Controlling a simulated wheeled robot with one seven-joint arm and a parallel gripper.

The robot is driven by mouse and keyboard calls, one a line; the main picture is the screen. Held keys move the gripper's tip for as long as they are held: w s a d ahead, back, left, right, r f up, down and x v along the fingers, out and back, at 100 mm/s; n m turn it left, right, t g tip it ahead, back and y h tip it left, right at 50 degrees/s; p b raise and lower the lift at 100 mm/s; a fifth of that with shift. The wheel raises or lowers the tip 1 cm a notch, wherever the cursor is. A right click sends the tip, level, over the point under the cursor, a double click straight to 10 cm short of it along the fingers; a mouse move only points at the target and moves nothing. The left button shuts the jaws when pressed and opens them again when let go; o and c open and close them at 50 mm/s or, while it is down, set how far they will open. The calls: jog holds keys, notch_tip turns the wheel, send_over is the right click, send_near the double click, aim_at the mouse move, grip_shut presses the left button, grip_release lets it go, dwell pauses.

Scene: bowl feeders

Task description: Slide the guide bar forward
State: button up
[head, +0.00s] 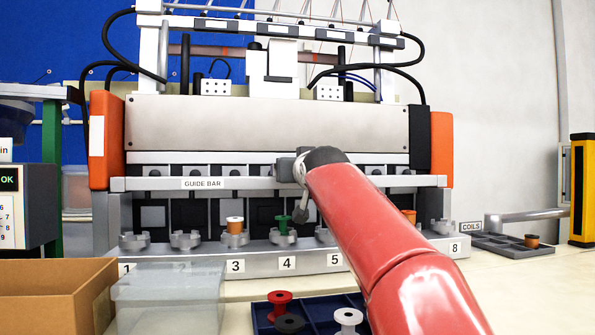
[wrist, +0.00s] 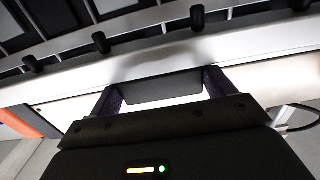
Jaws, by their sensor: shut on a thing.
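The guide bar (head: 150,184) is a long pale rail with a "GUIDE BAR" label, running across the front of the machine above a row of numbered stations. In the wrist view the bar (wrist: 255,45) crosses the picture at a slant. My gripper (wrist: 162,88) is at the bar, its two dark fingers on either side of a dark grey block, which looks like the bar's handle (wrist: 160,92). In the head view my red arm reaches to about the middle of the bar, and the wrist hides most of the gripper and the grip.
Below the bar, a ledge (head: 200,264) carries grey holders, some with spools. In front stand an open cardboard box (head: 45,300), a clear bin (head: 168,300) and a blue tray (head: 262,318) with spools. A dark coil tray (head: 505,247) lies at right.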

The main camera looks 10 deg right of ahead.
jog(key=s+b, duration=0.4)
jog(key=s, duration=0.5)
jog(key=shift+s+b, duration=0.1)
jog(key=shift+b, duration=0.2)
jog(key=o, duration=0.9)
jog(key=shift+o, duration=1.3)
jog(key=shift+s, duration=0.2)
jog(key=shift+o, duration=0.7)
jog(key=s+b, duration=0.1)
jog(key=s, duration=0.6)
jog(key=shift+s+b, duration=0.3)
jog(key=shift+s, duration=0.05)
